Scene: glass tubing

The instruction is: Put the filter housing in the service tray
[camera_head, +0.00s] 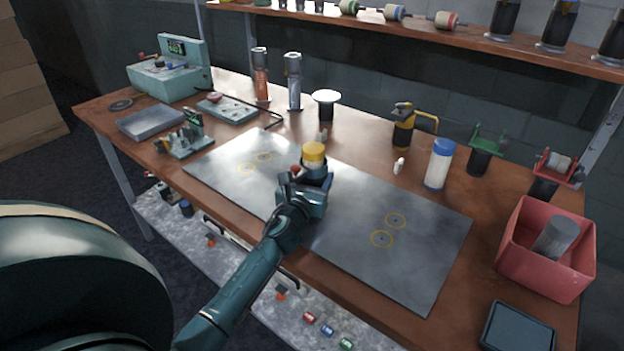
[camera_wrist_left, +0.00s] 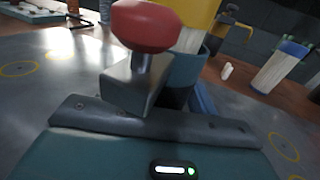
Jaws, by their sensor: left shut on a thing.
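My left gripper (camera_head: 307,190) is over the middle of the grey metal mat, shut on a yellow-capped cylinder (camera_head: 314,153), which looks like the filter housing. In the left wrist view the housing (camera_wrist_left: 188,45) shows a yellow cap, a pale body and a blue-grey collar. A red knob (camera_wrist_left: 146,25) on a grey block stands close in front of it. The gripper hides the housing's lower part, so I cannot tell whether it touches the mat. A shallow grey tray (camera_head: 132,127), apparently the service tray, lies at the table's left end and looks empty. My right gripper is not in view.
The metal mat (camera_head: 345,255) has yellow ring marks and bare room. A small green fixture (camera_head: 184,146) stands beside the tray. A blue-capped white cylinder (camera_head: 438,165) and a black-yellow jug (camera_head: 403,130) stand behind. A red bin (camera_head: 530,272) holds a grey cylinder at right.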

